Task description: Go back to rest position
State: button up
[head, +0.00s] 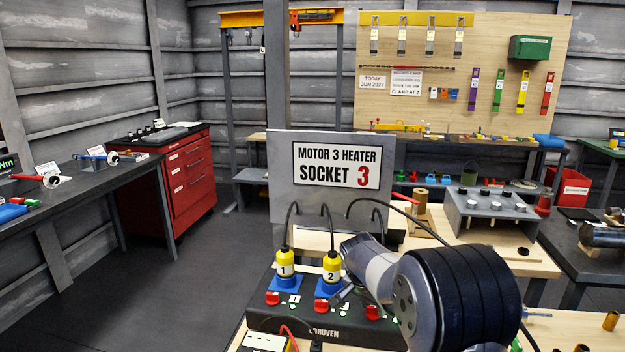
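My arm reaches in from the lower right, and its thick dark joint covers part of the bench. What seems to be my gripper (343,295) is small and dark, beside the yellow plug marked 2 (331,268). Its fingers are mostly hidden, so I cannot tell whether they are open or shut, or touching the plug. Plug 2 stands upright in a blue socket on the dark socket box (300,322). The yellow plug marked 1 (285,263) stands upright in the blue socket to its left. The grey panel (325,210) behind bears the sign "Motor 3 heater socket 3".
A grey box with round knobs (492,212) stands on the wooden bench at right. A black cable arcs above the bench behind my arm. A red drawer cabinet (188,172) and a dark workbench (85,190) stand at left. The floor (165,275) between is clear.

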jog(key=n+y+p, duration=0.1)
jog(key=n+p, duration=0.1)
jog(key=n, duration=0.1)
jog(key=n+t+y+p, duration=0.1)
jog(key=n+p, duration=0.1)
jog(key=n, duration=0.1)
jog(key=shift+s+d+r, duration=0.1)
jog(key=shift+d, duration=0.05)
jog(key=shift+v, duration=1)
jog(key=shift+r, duration=0.1)
